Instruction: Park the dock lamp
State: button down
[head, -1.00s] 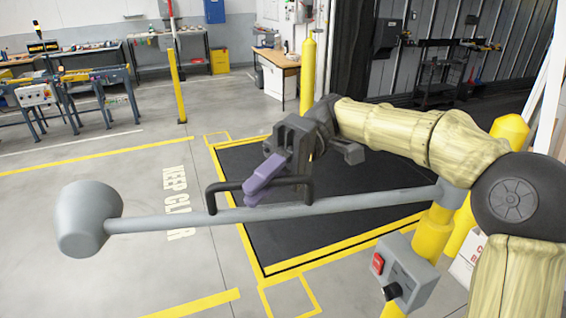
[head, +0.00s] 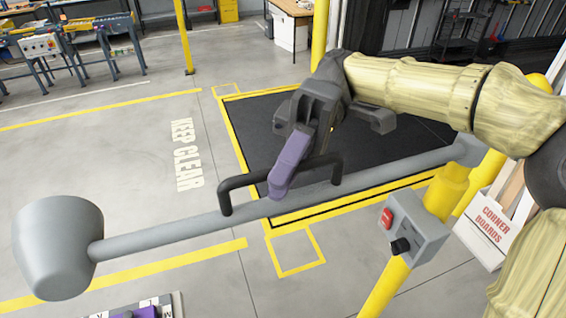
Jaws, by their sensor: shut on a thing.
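The dock lamp (head: 58,248) is a grey cone-shaped head on the left end of a long grey arm (head: 165,235). The arm runs to a pivot on a yellow post (head: 447,190) at the right. A black bow handle (head: 228,196) stands on the lamp arm. My gripper (head: 288,172), with purple fingers, is shut on the handle near its middle; the fingers hide part of it. A grey control box (head: 415,228) with a red switch (head: 387,217) and a black knob (head: 400,246) is on the post.
A black dock plate (head: 262,130) with yellow borders lies behind the lamp arm. A "corner boards" box (head: 487,228) stands at the right. A panel with a purple part (head: 140,312) shows at the bottom edge. Open floor (head: 110,175) lies at the left.

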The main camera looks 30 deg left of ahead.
jog(key=c, duration=1.8)
grip_release()
jog(key=shift+s+d+f, duration=0.1)
jog(key=shift+f, duration=0.05)
jog(key=o, duration=0.3)
jog(key=shift+s+d, duration=0.1)
jog(key=shift+d, duration=0.05)
jog(key=shift+o, duration=0.2)
jog(key=shift+w, duration=0.2)
jog(key=shift+w+r+p, duration=0.4)
jog(key=shift+w+p, duration=0.05)
jog(key=shift+p, duration=0.2)
jog(key=w+r+p, duration=0.2)
jog(key=w+p, duration=1.4)
jog(key=p, duration=0.5)
jog(key=shift+a, duration=0.25)
